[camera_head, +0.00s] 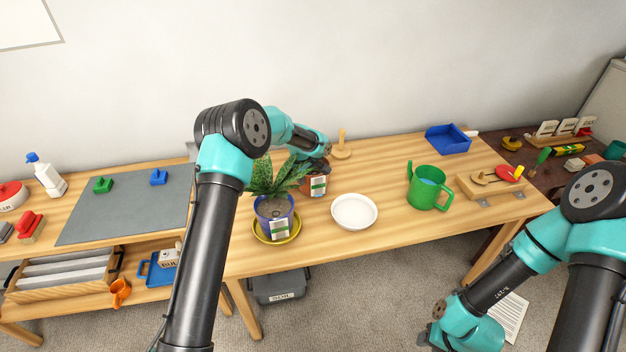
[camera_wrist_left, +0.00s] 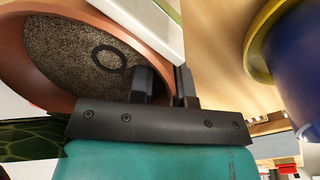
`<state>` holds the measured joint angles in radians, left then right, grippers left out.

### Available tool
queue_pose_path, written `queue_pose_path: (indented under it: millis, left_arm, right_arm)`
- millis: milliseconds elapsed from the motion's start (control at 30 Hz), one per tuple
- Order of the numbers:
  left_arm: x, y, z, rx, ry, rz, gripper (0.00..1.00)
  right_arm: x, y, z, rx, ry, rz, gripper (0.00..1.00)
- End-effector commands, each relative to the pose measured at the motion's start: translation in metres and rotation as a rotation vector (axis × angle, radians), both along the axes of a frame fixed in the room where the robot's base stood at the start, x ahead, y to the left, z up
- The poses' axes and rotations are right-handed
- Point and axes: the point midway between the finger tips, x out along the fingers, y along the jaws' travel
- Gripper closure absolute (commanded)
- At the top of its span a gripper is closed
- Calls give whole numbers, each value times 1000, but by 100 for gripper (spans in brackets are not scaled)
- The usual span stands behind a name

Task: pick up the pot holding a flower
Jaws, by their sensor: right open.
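A terracotta pot (camera_head: 316,186) with a white label stands behind a blue pot (camera_head: 275,216), which holds a leafy green plant (camera_head: 276,179). The blue pot stands on a yellow saucer (camera_head: 293,236). In the left wrist view the terracotta pot's soil (camera_wrist_left: 75,45) shows a dark ring and no flower. My left gripper (camera_wrist_left: 167,88) has its fingers close together on either side of that pot's wall. The blue pot (camera_wrist_left: 300,70) is beside it there. My right gripper (camera_head: 440,338) is low at the bottom edge, away from the pots; its fingertips are not clear.
A white plate (camera_head: 354,211) lies right of the pots, then a green watering can (camera_head: 427,188). A blue tray (camera_head: 447,139) and a wooden peg stand (camera_head: 341,150) are behind. Bare tabletop (camera_head: 385,165) lies between plate and wall.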

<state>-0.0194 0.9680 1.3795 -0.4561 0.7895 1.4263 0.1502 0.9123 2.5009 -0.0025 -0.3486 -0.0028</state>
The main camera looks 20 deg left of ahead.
Motion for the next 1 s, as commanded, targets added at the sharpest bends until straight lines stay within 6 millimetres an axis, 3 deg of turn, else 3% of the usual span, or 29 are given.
queue_pose_path:
  millis: [533, 733, 1000]
  left_arm:
    - [1, 0, -5, 0, -1, -1, 83]
    - [1, 0, -5, 0, -1, -1, 100]
    - [1, 0, -5, 0, -1, -1, 100]
  right_arm:
    - [0, 0, 0, 0, 0, 0, 57]
    - [0, 0, 0, 0, 0, 0, 57]
    - [0, 0, 0, 0, 0, 0, 57]
